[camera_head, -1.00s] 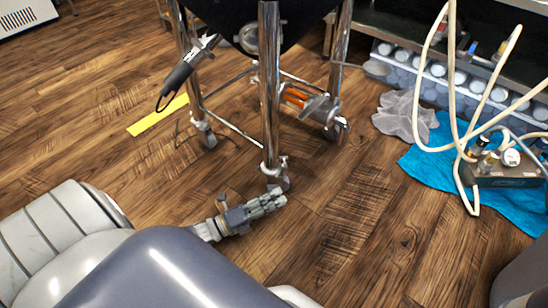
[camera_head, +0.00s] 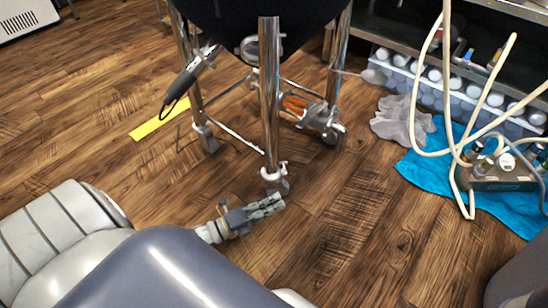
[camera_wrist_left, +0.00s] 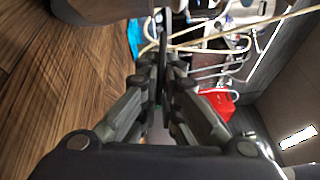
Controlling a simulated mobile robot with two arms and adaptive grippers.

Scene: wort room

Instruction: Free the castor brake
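The dark vessel (camera_head: 225,15) stands on shiny metal legs with castors. The front castor (camera_head: 275,182) is under the nearest leg, below a pale collar. Its brake is too small to make out. My left gripper (camera_head: 279,203) is low over the floor, just in front of and below this castor in the picture; I cannot tell whether it touches. In the left wrist view its fingers (camera_wrist_left: 161,75) are close together with nothing visible between them. A dark rounded part (camera_wrist_left: 100,8) is at the top left there, unclear what. My right gripper is out of view.
Other castors stand at the back left (camera_head: 208,143) and back right (camera_head: 333,132). A blue cloth (camera_head: 425,168) with a hosed device (camera_head: 500,178) lies at the right, by a grey cloth (camera_head: 400,122). A yellow strip (camera_head: 160,118) marks the floor.

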